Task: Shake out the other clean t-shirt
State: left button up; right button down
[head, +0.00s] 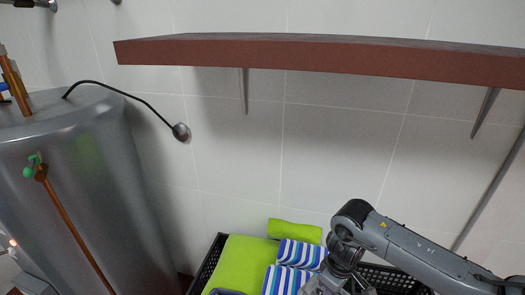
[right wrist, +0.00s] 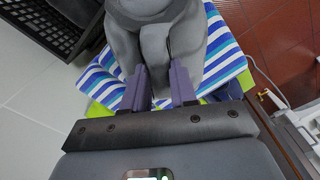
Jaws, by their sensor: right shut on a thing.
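In the right wrist view, my right gripper (right wrist: 159,92) is shut on a smooth grey bundle (right wrist: 158,30), which looks like the grey t-shirt. The bundle fills the top middle of that view, and its upper part is cut off by the frame edge. Blue-and-white striped cloth (right wrist: 105,78) shows behind and beneath it, with a lime green edge below. In the head view, my right arm reaches in from the right and its gripper end is low over the black crate (head: 209,262), partly cut off by the bottom edge. My left gripper is in neither view.
The crate holds lime green cloth (head: 237,262) and striped cloth (head: 288,277). A rolled green cloth (head: 294,231) lies at its back. A brown shelf (head: 320,58) hangs above on the tiled wall. A large grey metal tank (head: 85,165) stands at the left.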

jog(key=s+d+f+m, duration=0.1)
jog(key=s+f+m, duration=0.1)
jog(key=m, duration=0.1)
jog(key=shift+s+d+m, duration=0.15)
jog(key=shift+d+m, duration=0.15)
jog(key=shift+d, duration=0.05)
jog(key=m, duration=0.2)
jog(key=shift+s+d+m, duration=0.1)
jog(key=shift+s+m, duration=0.15)
jog(key=shift+m, duration=0.05)
jog(key=shift+r+m, duration=0.2)
jog(key=shift+m, duration=1)
notch_tip(320, 180, up, 9)
jog(key=shift+f, duration=0.15)
notch_tip(320, 180, down, 9)
jog(key=shift+s+f, duration=0.15)
notch_tip(320, 180, up, 9)
jog(key=shift+r, duration=0.15)
notch_tip(320, 180, down, 9)
